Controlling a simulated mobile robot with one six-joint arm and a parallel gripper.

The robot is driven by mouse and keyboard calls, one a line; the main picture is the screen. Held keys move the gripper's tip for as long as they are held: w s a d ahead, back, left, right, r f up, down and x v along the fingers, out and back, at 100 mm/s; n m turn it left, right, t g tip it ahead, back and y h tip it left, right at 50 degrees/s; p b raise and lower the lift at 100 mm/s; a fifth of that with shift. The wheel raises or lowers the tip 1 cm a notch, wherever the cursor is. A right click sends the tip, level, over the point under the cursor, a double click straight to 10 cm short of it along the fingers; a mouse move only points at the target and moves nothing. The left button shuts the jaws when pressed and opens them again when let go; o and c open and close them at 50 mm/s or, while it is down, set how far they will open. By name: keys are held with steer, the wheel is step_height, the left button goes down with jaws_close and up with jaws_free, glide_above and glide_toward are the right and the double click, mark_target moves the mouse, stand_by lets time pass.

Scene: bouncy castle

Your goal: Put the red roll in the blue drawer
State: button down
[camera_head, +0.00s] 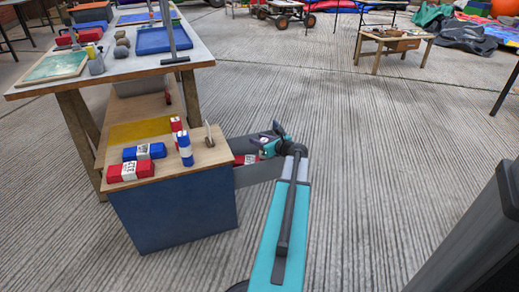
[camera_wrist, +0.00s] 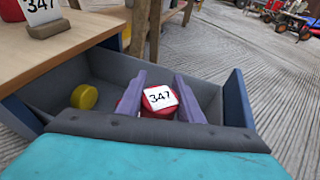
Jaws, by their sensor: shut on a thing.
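The blue drawer (camera_wrist: 237,98) is pulled out of the blue cabinet (camera_head: 175,215), with grey inner walls; its grey side shows in the head view (camera_head: 258,172). The red roll (camera_wrist: 151,111) has a white label reading 347. My gripper (camera_wrist: 160,95) is shut on it, one purple finger on each side, with some red showing beyond the left finger. The roll is within the drawer's outline in the wrist view; whether it touches the floor is hidden. In the head view, my gripper (camera_head: 266,145) is over the drawer and the red roll (camera_head: 247,158) shows beside it.
A yellow round thing (camera_wrist: 85,97) lies in the drawer, left of the roll. On the cabinet top are a blue roll (camera_head: 144,152), another red roll (camera_head: 130,171), upright rolls (camera_head: 184,149) and a card stand (camera_head: 209,138). A worktable (camera_head: 195,55) stands behind.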

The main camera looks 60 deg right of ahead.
steer(key=shift+f+b, duration=1.2)
steer(key=shift+f, duration=1.4)
steer(key=c, duration=1.2)
jaws_free()
steer(key=shift+s+a+r, duration=0.15)
steer(key=shift+s+r, duration=0.15)
steer(key=shift+s, duration=0.1)
steer(key=p+v, duration=0.4)
steer(key=v, duration=0.7)
